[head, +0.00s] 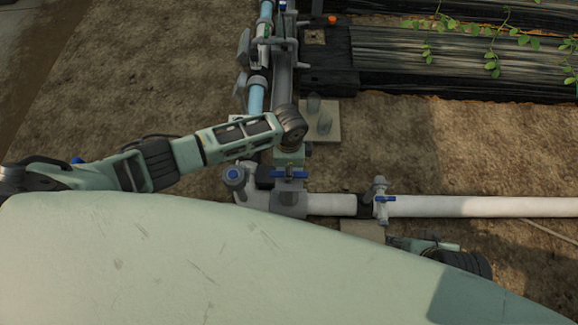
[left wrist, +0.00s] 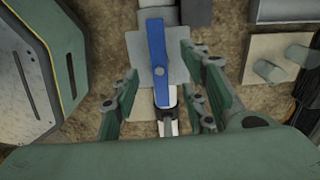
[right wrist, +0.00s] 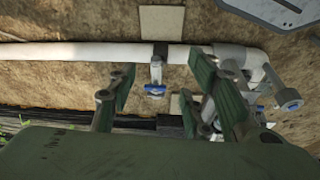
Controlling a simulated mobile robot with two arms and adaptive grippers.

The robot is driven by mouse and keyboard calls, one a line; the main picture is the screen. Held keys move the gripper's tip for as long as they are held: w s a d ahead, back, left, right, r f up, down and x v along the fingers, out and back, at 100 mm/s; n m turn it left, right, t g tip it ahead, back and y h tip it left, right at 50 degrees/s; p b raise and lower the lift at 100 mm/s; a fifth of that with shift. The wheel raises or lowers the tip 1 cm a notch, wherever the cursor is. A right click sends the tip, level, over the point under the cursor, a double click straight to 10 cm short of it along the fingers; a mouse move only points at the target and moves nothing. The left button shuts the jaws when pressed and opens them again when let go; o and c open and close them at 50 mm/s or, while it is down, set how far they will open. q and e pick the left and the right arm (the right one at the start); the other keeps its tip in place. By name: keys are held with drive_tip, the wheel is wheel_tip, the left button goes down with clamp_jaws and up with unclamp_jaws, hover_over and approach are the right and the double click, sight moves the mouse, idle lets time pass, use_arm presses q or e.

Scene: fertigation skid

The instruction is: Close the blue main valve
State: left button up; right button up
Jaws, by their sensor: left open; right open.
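The blue main valve (head: 290,174) has a long flat blue lever lying in line with the white pipe. In the left wrist view the blue lever (left wrist: 157,50) stands between my spread fingers, with gaps on both sides. My left gripper (left wrist: 155,85) is open and empty; in the head view it is at the end of the left arm, just above the valve. My right gripper (right wrist: 163,80) is open and empty, near a smaller blue-handled valve (right wrist: 155,89) on the white pipe; this small valve is also in the head view (head: 384,199).
A white pipe (head: 480,206) runs right across soil. A round-topped fitting (head: 235,176) stands left of the main valve. A plate with grey pegs (head: 324,132) lies behind it. Black-covered beds (head: 450,70) with plants lie at upper right. Open soil (head: 440,140) lies between.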

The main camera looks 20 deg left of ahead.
use_arm(q)
drive_tip(key=shift+f, duration=0.15)
use_arm(e)
drive_tip(key=shift+f, duration=0.15)
use_arm(q)
drive_tip(key=shift+f+b, duration=0.7)
drive_tip(key=shift+f, duration=0.65)
drive_tip(key=shift+f+b, duration=0.65)
drive_tip(key=shift+f, duration=0.1)
drive_tip(key=shift+s, duration=0.1)
use_arm(e)
drive_tip(key=shift+s+r, duration=0.3)
drive_tip(key=shift+s, duration=0.1)
use_arm(q)
drive_tip(key=shift+c, duration=0.5)
